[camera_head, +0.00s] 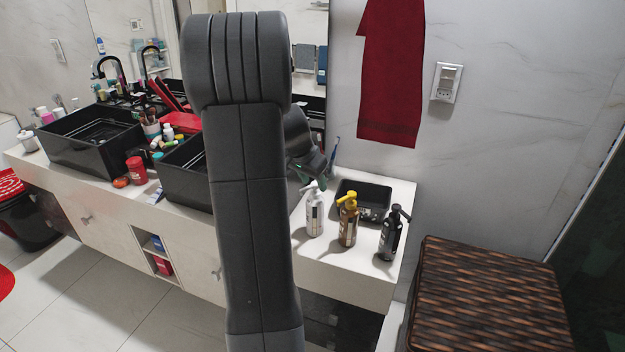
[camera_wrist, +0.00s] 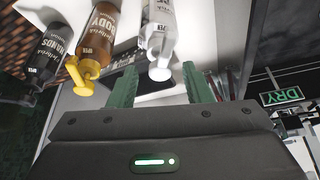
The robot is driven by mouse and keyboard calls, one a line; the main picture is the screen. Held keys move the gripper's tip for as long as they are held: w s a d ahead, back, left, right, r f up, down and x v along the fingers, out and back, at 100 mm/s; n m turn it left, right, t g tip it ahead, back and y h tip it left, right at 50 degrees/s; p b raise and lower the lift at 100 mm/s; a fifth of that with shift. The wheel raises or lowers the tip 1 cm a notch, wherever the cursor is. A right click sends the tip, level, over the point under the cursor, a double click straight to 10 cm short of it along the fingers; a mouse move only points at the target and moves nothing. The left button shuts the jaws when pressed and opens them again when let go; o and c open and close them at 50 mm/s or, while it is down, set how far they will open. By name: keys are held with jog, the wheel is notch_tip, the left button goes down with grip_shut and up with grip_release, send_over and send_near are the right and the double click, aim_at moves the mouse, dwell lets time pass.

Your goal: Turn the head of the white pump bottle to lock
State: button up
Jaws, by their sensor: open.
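The white pump bottle (camera_head: 314,215) stands upright on the white counter, leftmost of three pump bottles. Its white head (camera_wrist: 160,62) shows in the wrist view between my two green fingers. My gripper (camera_head: 314,181) is just above and behind this bottle in the head view. In the wrist view my gripper (camera_wrist: 159,70) is open, one finger on each side of the head, with gaps and no visible contact. I cannot tell whether the fingertips are level with the head or short of it. My arm hides part of the counter.
An amber bottle with a yellow pump (camera_head: 348,225) stands close on the right, then a black pump bottle (camera_head: 390,238). A black tray (camera_head: 375,192) lies behind them. Black vessel sinks (camera_head: 92,140) are to the left. A wicker box (camera_head: 487,295) is at right.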

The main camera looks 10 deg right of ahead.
grip_shut()
